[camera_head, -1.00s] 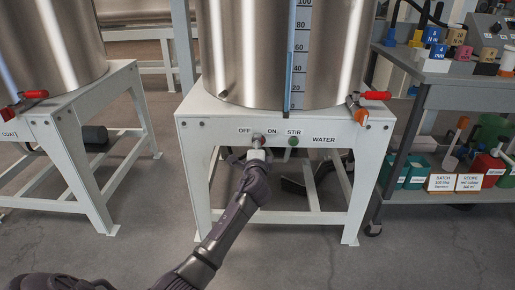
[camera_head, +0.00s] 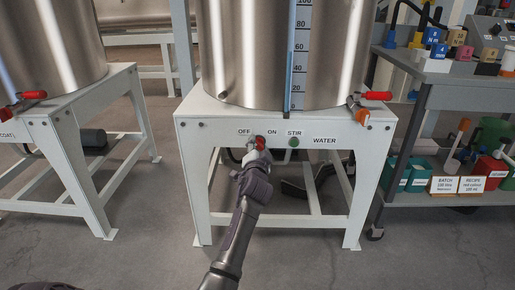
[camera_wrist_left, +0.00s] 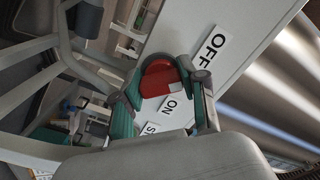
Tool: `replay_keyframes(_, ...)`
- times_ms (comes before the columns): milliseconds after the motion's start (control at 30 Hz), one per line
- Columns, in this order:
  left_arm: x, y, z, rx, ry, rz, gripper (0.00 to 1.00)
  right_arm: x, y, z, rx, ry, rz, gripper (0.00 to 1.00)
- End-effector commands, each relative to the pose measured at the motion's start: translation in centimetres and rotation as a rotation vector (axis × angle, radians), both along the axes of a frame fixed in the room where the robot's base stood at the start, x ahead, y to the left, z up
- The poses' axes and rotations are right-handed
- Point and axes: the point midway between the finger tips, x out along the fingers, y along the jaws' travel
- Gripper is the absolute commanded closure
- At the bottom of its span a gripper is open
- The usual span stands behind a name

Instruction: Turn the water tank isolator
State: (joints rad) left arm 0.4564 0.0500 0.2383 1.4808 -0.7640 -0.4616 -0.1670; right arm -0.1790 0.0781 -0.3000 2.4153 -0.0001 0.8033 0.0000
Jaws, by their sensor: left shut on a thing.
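The water tank (camera_head: 250,50) stands on a white frame (camera_head: 220,112) marked OFF, ON, STIR and WATER. The red isolator knob (camera_head: 260,143) sits on the frame's front, under the OFF and ON labels. My left gripper (camera_head: 254,156) is at the knob, and its fingers hide part of it. In the left wrist view the red knob (camera_wrist_left: 158,78) lies between my two fingers, and the gripper (camera_wrist_left: 165,100) is shut on it. A green stir button (camera_head: 294,142) is just right of the knob. My right gripper is not in view.
A red-handled valve (camera_head: 376,96) sits at the frame's right corner. Another tank (camera_head: 45,45) on a white frame stands at left. A grey cart (camera_head: 425,100) with coloured containers stands at right. The floor (camera_head: 150,255) in front is clear.

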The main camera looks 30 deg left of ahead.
Motion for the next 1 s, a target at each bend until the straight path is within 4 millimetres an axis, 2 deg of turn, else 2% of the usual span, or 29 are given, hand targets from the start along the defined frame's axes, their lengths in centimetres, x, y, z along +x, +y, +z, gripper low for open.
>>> replay_keyframes(600, -0.03, -0.05, -0.29, -0.041, -0.019, 0.000, 0.93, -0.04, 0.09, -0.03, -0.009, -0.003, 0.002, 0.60)
replay_keyframes(633, -0.03, -0.05, -0.29, -0.041, -0.019, 0.000, 0.56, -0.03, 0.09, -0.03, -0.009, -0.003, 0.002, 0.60)
replay_keyframes(700, -0.03, -0.05, -0.28, -0.040, -0.018, 0.000, 0.45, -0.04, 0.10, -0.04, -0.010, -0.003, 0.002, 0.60)
replay_keyframes(800, -0.01, -0.04, -0.21, -0.039, -0.019, 0.000, 0.32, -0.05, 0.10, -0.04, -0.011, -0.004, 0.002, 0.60)
replay_keyframes(1000, -0.01, -0.03, -0.11, -0.037, -0.021, 0.000, 0.32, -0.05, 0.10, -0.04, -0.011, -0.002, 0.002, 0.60)
